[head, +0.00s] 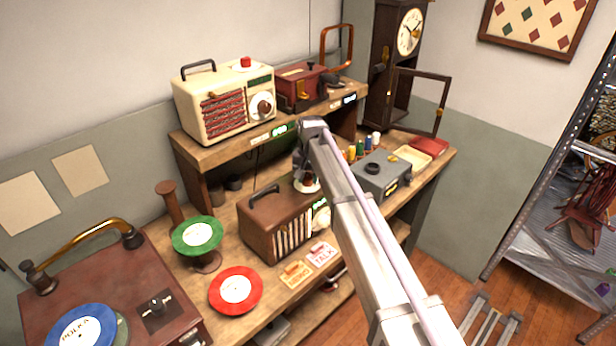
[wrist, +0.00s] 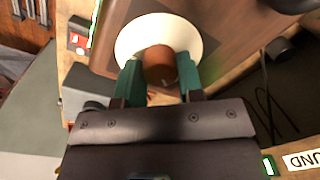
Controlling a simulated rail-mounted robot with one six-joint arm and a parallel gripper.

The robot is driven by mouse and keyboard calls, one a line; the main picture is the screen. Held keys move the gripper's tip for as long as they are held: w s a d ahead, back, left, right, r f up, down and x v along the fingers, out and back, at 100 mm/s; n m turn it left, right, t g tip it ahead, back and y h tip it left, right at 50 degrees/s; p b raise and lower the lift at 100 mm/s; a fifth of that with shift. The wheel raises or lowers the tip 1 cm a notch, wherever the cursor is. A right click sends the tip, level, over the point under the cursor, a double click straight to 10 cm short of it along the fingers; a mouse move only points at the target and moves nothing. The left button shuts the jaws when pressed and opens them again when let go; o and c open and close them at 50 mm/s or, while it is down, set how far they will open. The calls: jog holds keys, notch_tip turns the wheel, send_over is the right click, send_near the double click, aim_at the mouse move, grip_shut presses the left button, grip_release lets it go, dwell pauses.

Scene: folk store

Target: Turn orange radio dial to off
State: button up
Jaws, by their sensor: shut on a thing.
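A brown wooden radio (head: 270,225) with a dark handle and slatted front stands on the workbench. An orange-brown knob (wrist: 159,62) sits in the middle of a round cream dial plate (wrist: 128,42) on the radio's brown casing (wrist: 225,55). My gripper (wrist: 160,76) has its two teal fingers on either side of the knob, shut on it. In the head view my gripper (head: 304,178) reaches down at the radio's right end, and my arm hides part of the radio. The knob's pointer setting cannot be read.
A cream radio (head: 225,105) and a red box (head: 300,88) stand on the raised shelf behind. A grey box (head: 382,178) is to the right. Green (head: 197,235) and red (head: 236,290) records and small cards (head: 296,275) lie around the radio.

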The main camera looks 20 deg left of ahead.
aim_at(309, 177)
jog(key=n, duration=0.3)
jog(key=shift+n, duration=2.2)
jog(key=o, duration=0.9)
jog(key=r+p, duration=1)
jog(key=p, duration=0.1)
jog(key=shift+w+d+r, duration=0.1)
jog(key=shift+w+r, duration=0.1)
jog(key=shift+r, duration=0.2)
